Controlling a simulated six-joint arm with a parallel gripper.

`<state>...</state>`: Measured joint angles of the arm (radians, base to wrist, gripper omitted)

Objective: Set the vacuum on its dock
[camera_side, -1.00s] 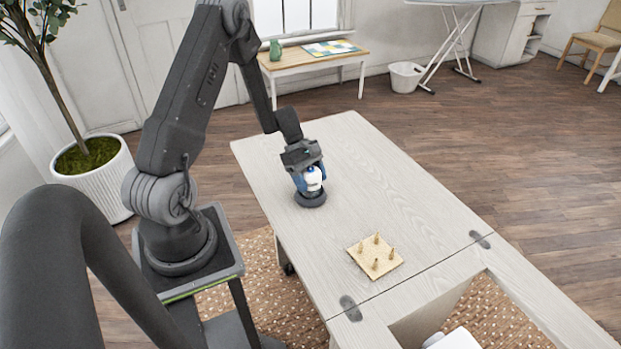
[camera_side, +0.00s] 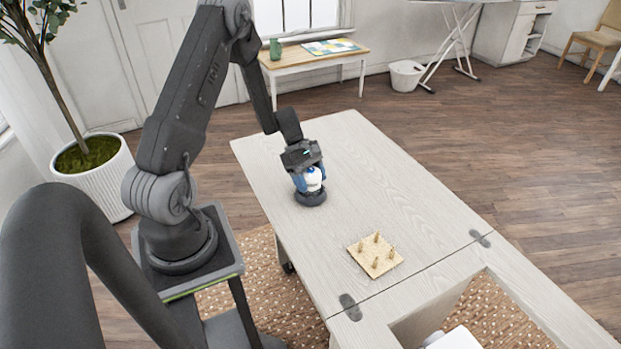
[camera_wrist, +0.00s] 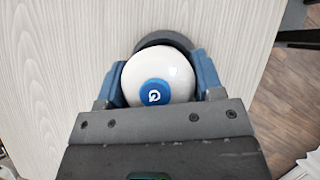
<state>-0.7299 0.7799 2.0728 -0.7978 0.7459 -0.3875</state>
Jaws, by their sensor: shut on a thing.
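The vacuum is a small white rounded body (camera_side: 314,179) with a blue round badge, which shows in the wrist view (camera_wrist: 158,75). My gripper (camera_side: 308,182) is shut on it, with one blue finger on either side. The dock is a dark round base (camera_side: 311,199) on the pale wooden tabletop; its dark rim also shows behind the vacuum in the wrist view (camera_wrist: 166,38). The vacuum is upright over the dock. Its underside is hidden, so I cannot tell whether it touches the dock.
A wooden peg board (camera_side: 375,256) with several pegs lies on the cabinet top (camera_side: 385,190), nearer the front. A hinged seam and an open compartment lie beyond it at lower right. The tabletop right of the dock is clear.

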